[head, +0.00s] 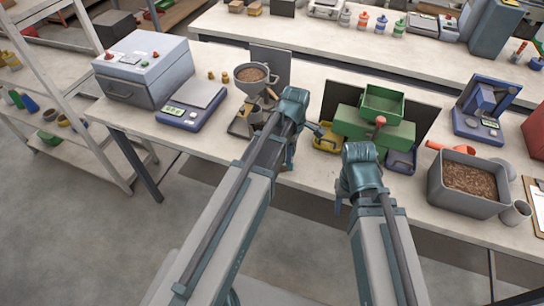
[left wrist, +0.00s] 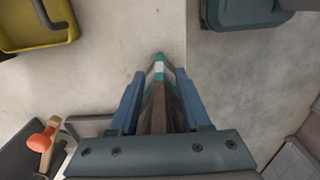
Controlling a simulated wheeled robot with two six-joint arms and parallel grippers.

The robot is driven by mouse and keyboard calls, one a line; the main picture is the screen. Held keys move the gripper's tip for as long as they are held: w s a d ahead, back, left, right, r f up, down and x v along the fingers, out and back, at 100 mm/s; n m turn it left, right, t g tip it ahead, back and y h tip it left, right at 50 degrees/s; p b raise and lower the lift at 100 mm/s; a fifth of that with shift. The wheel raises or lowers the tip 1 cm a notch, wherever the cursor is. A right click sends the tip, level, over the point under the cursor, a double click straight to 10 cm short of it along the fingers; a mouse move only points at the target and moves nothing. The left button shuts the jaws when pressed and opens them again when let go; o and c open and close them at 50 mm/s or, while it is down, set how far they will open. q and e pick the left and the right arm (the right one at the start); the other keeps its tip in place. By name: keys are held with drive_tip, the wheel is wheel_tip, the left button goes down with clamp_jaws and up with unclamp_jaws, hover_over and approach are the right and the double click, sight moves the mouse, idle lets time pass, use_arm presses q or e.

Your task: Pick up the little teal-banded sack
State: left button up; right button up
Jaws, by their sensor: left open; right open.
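The little teal-banded sack (left wrist: 158,68) shows in the left wrist view. It is narrow, with brown sides and teal and white bands at its far end. My left gripper (left wrist: 160,74) is open, with one blue finger on each side of the sack; I cannot tell whether either finger touches it. In the head view my left gripper (head: 290,158) is over the bench's front edge, and I cannot make out the sack there. My right gripper (head: 339,205) is open in front of the bench, away from the sack, its fingers mostly hidden by its wrist.
A yellow tray (head: 325,141) and a green machine (head: 395,132) stand right of my left gripper. A funnel stand (head: 251,88) and a blue scale (head: 180,117) stand to its left. A grey pellet bin (head: 437,190) is at right. The floor before the bench is clear.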

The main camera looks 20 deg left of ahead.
use_arm(q)
clamp_jaws()
idle(1.4)
